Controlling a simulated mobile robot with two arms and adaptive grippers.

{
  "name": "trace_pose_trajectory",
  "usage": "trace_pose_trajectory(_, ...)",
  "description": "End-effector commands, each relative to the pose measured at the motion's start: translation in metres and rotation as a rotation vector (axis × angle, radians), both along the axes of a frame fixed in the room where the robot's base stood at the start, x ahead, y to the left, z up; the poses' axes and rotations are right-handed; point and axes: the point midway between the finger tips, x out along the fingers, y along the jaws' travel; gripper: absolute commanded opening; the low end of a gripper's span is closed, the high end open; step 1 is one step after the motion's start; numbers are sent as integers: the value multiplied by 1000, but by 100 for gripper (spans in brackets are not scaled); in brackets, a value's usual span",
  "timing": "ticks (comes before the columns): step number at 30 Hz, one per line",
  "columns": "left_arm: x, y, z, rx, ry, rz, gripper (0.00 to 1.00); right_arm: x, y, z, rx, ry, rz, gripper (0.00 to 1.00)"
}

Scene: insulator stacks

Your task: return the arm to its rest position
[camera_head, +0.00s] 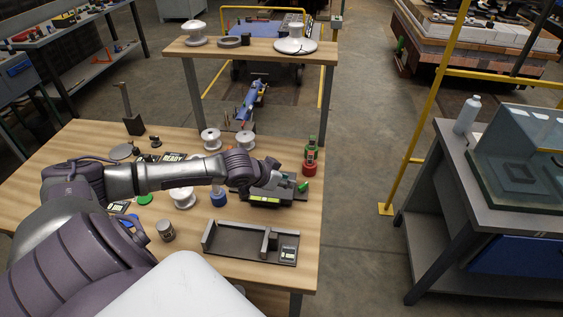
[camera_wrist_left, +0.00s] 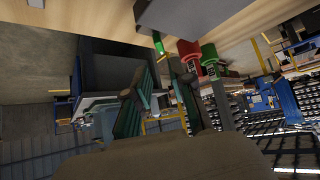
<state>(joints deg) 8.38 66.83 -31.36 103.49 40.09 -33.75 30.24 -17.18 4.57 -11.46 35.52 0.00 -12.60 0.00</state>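My left arm reaches across the wooden workbench (camera_head: 100,150) from the left. My left gripper (camera_head: 273,172) is at the bench's right side, over a dark device with a lit green strip (camera_head: 263,199). In the left wrist view two dark, green-padded fingers (camera_wrist_left: 160,98) stand apart with nothing clear between them, so the gripper looks open and empty. A green and a red container (camera_head: 310,155) stand just right of the gripper; they also show in the wrist view (camera_wrist_left: 190,52). My right gripper is not in view.
White spools stand on the bench, one (camera_head: 211,138) behind my forearm and one (camera_head: 182,195) in front. A dark open fixture (camera_head: 250,243) and a grey can (camera_head: 166,230) lie nearer. A raised shelf (camera_head: 252,47) stands behind. The floor (camera_head: 350,200) right of the bench is clear.

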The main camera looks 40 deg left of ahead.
Motion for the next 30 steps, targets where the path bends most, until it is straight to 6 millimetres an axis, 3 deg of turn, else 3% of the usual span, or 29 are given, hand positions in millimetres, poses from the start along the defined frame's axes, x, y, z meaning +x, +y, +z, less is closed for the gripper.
trace_pose_trajectory(6, -15, 2, 14, 1, 1, -1, 23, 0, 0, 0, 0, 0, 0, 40)
trace_pose_trajectory(24, -16, 1, 15, -1, 1, -1, 23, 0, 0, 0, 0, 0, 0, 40)
trace_pose_trajectory(27, -22, -13, 5, -4, 18, -19, 23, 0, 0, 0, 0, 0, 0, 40)
trace_pose_trajectory(30, -41, -50, -16, -2, 54, -69, 23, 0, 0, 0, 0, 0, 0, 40)
